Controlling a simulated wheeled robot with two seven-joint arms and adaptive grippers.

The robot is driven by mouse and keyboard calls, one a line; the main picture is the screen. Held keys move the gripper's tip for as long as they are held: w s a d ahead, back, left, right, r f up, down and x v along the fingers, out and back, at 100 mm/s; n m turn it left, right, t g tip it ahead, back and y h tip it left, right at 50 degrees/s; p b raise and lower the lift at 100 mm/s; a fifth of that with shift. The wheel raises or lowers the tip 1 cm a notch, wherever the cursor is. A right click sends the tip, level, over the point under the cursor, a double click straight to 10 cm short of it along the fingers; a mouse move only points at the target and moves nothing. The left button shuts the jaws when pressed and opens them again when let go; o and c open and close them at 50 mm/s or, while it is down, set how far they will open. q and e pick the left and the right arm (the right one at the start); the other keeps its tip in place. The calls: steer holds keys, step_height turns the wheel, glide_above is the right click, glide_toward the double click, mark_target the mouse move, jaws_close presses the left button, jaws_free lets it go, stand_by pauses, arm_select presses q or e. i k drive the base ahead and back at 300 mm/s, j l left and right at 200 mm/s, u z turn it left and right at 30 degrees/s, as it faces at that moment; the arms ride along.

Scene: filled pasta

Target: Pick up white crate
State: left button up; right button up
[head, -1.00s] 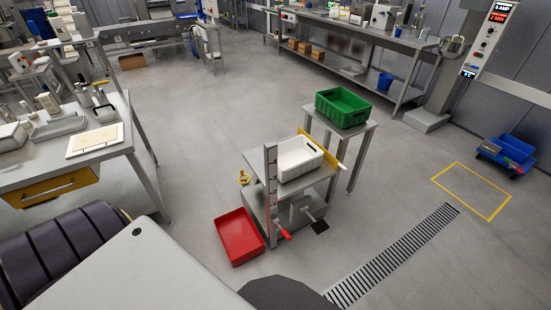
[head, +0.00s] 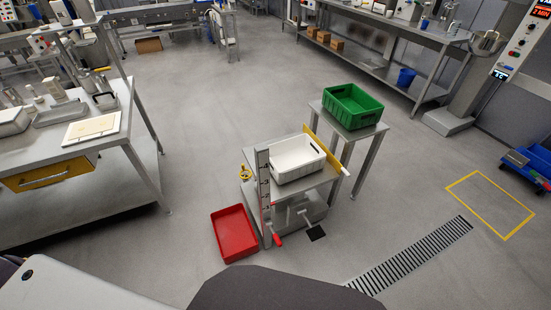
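The white crate (head: 297,159) sits upright on the steel top of a small lift cart (head: 262,160) in the middle of the head view. It looks empty. A post with dark marks stands at the cart's near left corner, and a yellow bar runs along its right side. Neither of my grippers shows in the view, and nothing is touching the crate.
A green crate (head: 352,106) stands on a small steel table (head: 369,132) behind and right of the cart. A red tray (head: 235,233) lies on the floor at the cart's left. A workbench (head: 70,145) stands at left. Open floor surrounds the cart, with a drain grate (head: 418,253) at right.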

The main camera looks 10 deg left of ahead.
mark_target(291, 160)
steer(key=i+l+u, duration=0.2)
steer(key=u, duration=0.15)
steer(key=i+l+u, duration=0.4)
steer(key=l+u, duration=0.35)
steer(key=i+j, duration=0.05)
steer(key=j, duration=0.05)
